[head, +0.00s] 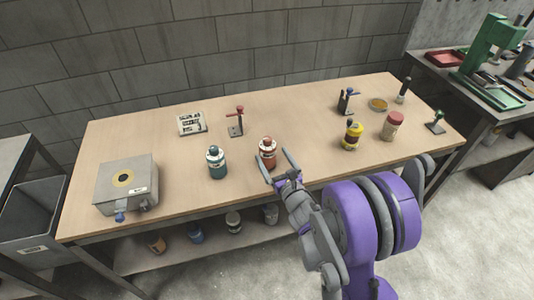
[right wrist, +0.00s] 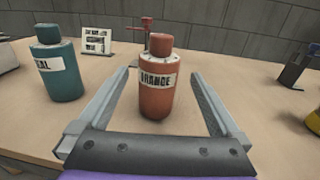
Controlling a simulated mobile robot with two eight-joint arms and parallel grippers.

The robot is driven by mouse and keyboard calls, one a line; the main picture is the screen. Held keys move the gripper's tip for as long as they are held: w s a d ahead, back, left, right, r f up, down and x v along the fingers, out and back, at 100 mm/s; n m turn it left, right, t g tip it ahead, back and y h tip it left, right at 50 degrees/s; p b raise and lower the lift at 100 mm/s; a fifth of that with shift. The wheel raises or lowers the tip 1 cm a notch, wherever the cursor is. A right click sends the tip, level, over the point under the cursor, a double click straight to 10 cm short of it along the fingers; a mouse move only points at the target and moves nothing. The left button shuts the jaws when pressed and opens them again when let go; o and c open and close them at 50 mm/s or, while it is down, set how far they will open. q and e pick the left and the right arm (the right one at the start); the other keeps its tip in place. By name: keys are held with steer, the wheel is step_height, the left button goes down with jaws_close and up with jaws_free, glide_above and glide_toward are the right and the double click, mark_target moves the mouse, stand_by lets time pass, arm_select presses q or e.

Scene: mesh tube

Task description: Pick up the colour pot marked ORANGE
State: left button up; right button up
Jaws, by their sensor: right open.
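The colour pot marked ORANGE (head: 267,152) stands upright on the wooden table near its front edge. In the right wrist view the orange pot (right wrist: 156,88) shows its label facing me, in the middle between the fingers. My right gripper (head: 272,167) is open, with one finger on each side of the pot's near side. In the right wrist view the gripper (right wrist: 158,98) has a gap between each finger and the pot. A teal pot (head: 216,162) stands to the left; its label, partly cut off, ends in "AL" in the right wrist view (right wrist: 58,72). My left gripper is not in view.
A red-topped stand (head: 236,123) and a printed card (head: 191,122) stand behind. A grey metal box (head: 126,185) is at the left. A yellow pot (head: 352,136) and a red-capped jar (head: 393,126) stand to the right. The table between the orange and yellow pots is clear.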

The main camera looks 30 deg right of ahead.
mark_target(267, 147)
steer(key=w, duration=0.5)
steer(key=shift+d+r+p, duration=0.2)
steer(key=shift+d+p, duration=0.05)
steer(key=shift+p, duration=0.1)
steer(key=c, duration=1.5)
